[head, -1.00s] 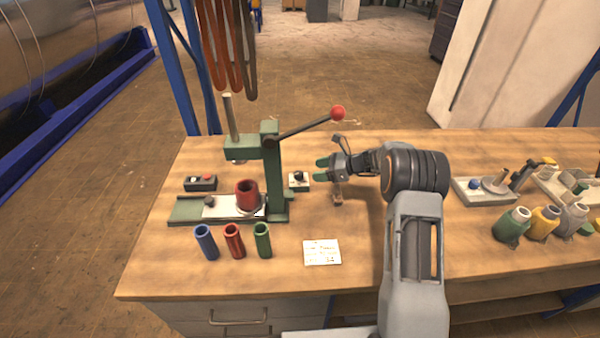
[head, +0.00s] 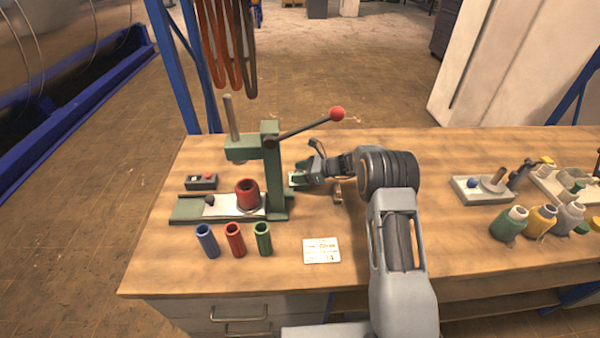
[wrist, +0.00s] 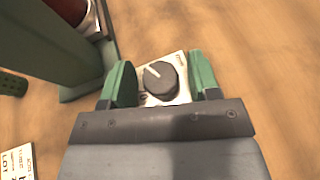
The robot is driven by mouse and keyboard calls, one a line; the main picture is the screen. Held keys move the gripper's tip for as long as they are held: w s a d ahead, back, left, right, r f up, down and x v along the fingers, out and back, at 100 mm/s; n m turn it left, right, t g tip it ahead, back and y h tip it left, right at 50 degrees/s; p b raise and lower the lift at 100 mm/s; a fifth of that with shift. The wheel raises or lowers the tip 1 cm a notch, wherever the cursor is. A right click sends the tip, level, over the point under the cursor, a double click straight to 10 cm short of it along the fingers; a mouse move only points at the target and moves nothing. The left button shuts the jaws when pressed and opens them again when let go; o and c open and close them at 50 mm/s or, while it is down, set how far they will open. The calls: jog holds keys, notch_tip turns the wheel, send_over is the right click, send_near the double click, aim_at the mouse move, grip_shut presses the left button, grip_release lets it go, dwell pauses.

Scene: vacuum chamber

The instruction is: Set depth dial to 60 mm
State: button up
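The depth dial (wrist: 160,80) is a dark round knob with a pale pointer line, set on a small white plate (wrist: 178,59). In the wrist view its pointer tilts toward the upper left; the scale marks are too small to read. My gripper (wrist: 161,82) is open, with one green finger on each side of the knob and a visible gap to it on the right. In the head view my gripper (head: 303,174) is beside the press column and hides most of the dial.
The green press (head: 272,170) with its red-knobbed lever (head: 337,114) stands just left of my gripper. A red bushing (head: 247,193) sits on its base. Bottles (head: 510,222) stand at right.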

jog(key=c, duration=0.8)
jog(key=n+g+b, duration=0.3)
jog(key=g, duration=0.1)
jog(key=shift+w+f+n, duration=0.1)
jog(key=shift+f+n, duration=0.15)
jog(key=shift+n, duration=0.05)
jog(key=shift+r+n+g+b, duration=0.15)
jog(key=shift+n+g+b, duration=0.55)
jog(key=shift+n+g, duration=0.6)
jog(key=shift+r+n+g+b, duration=0.1)
jog(key=shift+n+g+b, duration=0.25)
jog(key=shift+n+g, duration=0.55)
jog(key=o, duration=0.9)
jog(key=shift+h, duration=0.3)
